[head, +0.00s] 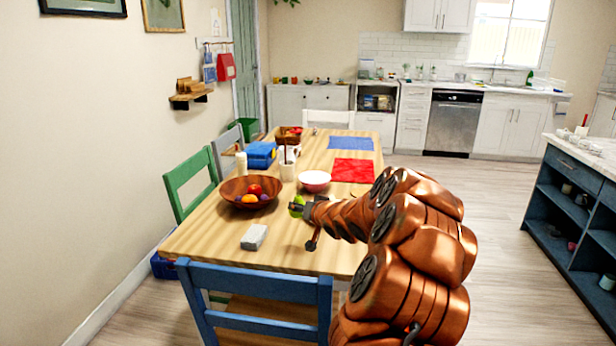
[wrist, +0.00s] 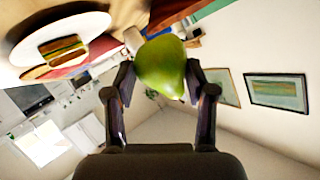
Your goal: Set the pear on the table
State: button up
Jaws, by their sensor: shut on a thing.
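The green pear (head: 297,205) is held in my gripper (head: 304,209) over the wooden table (head: 290,250), near the middle of its length. In the wrist view the pear (wrist: 162,68) sits between the two fingertips (wrist: 160,80), which press on its sides. I cannot tell whether the pear touches the tabletop. My arm comes in from the right and covers part of the table's right side.
A brown bowl of fruit (head: 234,194) stands left of the pear. A grey box (head: 254,238) lies nearer. A red mat (head: 352,171) lies behind. Bare tabletop lies in front. A blue chair (head: 255,285) stands at the near end.

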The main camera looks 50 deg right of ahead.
jog(key=b, duration=0.2)
send_over(303, 246)
notch_tip(303, 246, down, 6)
jog(key=shift+a+f, duration=0.1)
jog(key=shift+f, duration=1.85)
jog(key=shift+f, duration=0.15)
jog(key=o, duration=1.2)
jog(key=shift+s+r, duration=0.2)
jog(key=shift+s, duration=0.15)
jog(key=shift+v, duration=3.5)
